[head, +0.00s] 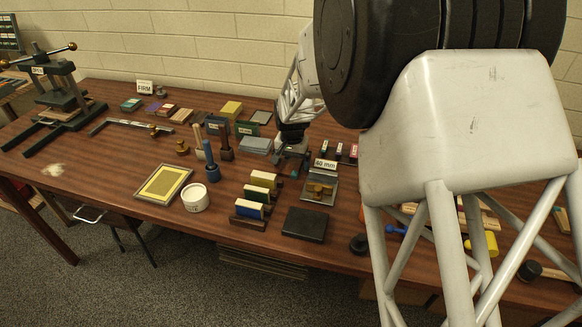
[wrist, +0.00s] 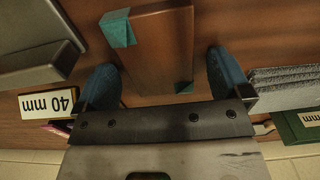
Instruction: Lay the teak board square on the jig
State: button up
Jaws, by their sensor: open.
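In the wrist view a reddish-brown wooden board (wrist: 161,48), which looks like the teak board, shows between my fingers. Teal patches mark its upper left corner and its lower right edge. My gripper (wrist: 163,72) is open, one blue-padded finger on each side, with a visible gap to the board on both sides. In the head view my gripper (head: 291,156) is low over the table's middle, left of the 40 mm sign (head: 325,164), with the board mostly hidden there. I cannot tell which thing is the jig.
A grey stack (head: 256,145) and a green block (head: 246,128) are close on the gripper's left. Racks, a dark slab (head: 304,225) and a white tub (head: 195,198) stand nearer the front. The left front table is mostly clear.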

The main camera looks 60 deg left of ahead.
aim_at(293, 163)
dwell(0.4)
jog(key=c, duration=1.1)
jog(key=shift+r, duration=0.15)
jog(key=shift+r, duration=4.9)
jog(key=shift+w, duration=0.1)
